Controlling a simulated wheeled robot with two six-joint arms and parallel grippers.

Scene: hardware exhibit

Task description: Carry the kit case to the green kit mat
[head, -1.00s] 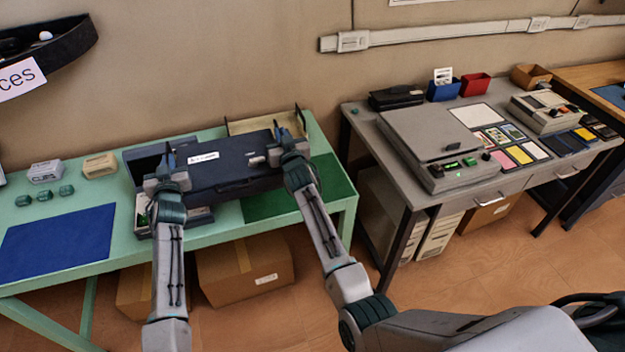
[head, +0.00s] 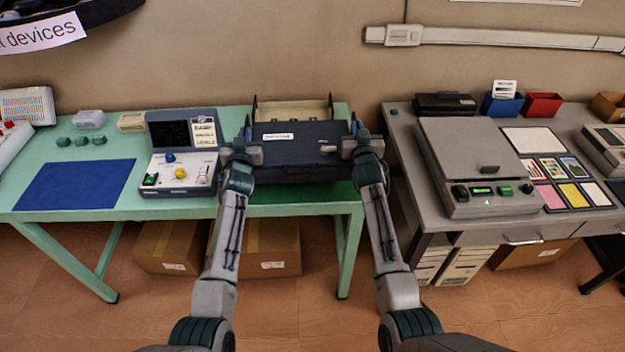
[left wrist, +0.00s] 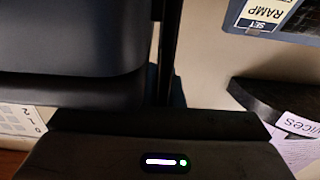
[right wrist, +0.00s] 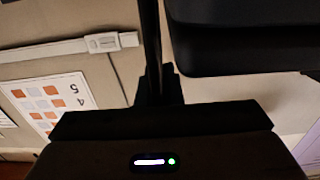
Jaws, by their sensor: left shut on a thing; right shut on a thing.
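The kit case (head: 300,168), dark navy with a white label, is level between my two grippers. My left gripper (head: 242,147) is shut on its left end and my right gripper (head: 356,143) on its right end. The case also shows close up in the left wrist view (left wrist: 70,50) and the right wrist view (right wrist: 245,42). The green kit mat (head: 300,196) lies on the light green table, its front strip showing below the case and the rest hidden. The case is over the mat; I cannot tell how large any gap is.
A grey instrument (head: 180,160) with knobs and a screen stands just left of the case. A beige open tray (head: 290,110) stands behind it. A blue mat (head: 75,185) lies at left on the green table (head: 130,203). A grey bench (head: 440,222) stands to the right.

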